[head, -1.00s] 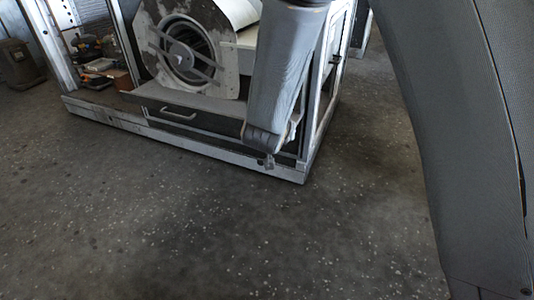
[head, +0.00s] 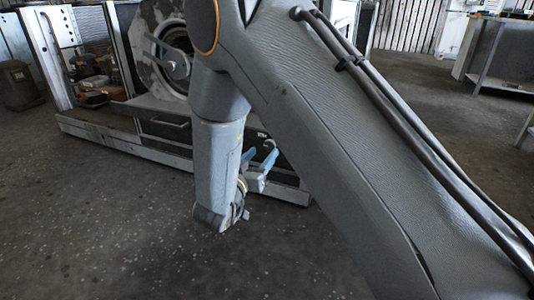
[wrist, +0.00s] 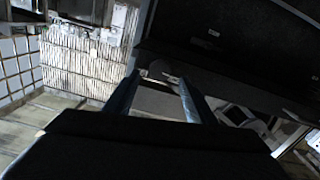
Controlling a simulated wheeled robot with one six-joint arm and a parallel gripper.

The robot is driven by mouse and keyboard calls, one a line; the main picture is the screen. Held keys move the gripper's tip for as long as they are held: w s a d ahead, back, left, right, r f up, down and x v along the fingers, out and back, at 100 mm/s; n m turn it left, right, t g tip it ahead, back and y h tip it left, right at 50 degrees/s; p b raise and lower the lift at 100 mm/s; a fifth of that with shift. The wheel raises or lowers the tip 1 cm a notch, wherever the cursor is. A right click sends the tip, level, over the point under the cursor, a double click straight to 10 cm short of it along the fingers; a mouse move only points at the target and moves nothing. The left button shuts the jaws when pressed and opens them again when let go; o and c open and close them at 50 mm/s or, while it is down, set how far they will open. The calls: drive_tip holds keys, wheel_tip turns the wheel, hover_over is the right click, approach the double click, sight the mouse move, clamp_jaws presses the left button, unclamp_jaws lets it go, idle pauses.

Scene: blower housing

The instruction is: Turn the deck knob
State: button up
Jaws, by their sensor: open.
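I cannot pick out the deck knob for certain in either view. The blower housing (head: 148,75) stands on its low frame at the back left in the head view, partly hidden by my arm. My gripper (head: 261,154) is low in front of the right part of the frame, its two blue-grey fingers apart. In the wrist view my gripper (wrist: 158,77) is open, with nothing between the fingers. A small pale shape (wrist: 155,70) shows beyond the fingertips, too dark and small to name.
The frame's light lower rail (head: 120,140) runs along the floor. A drawer front with a handle (head: 168,121) is above it. A dark bin (head: 18,83) stands at far left and a bench (head: 500,82) at far right. The floor (head: 120,220) in front is clear.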

sight(269, 146)
drive_tip(key=shift+b+x, duration=0.75)
drive_tip(key=shift+x, duration=1.5)
drive_tip(key=c, duration=1)
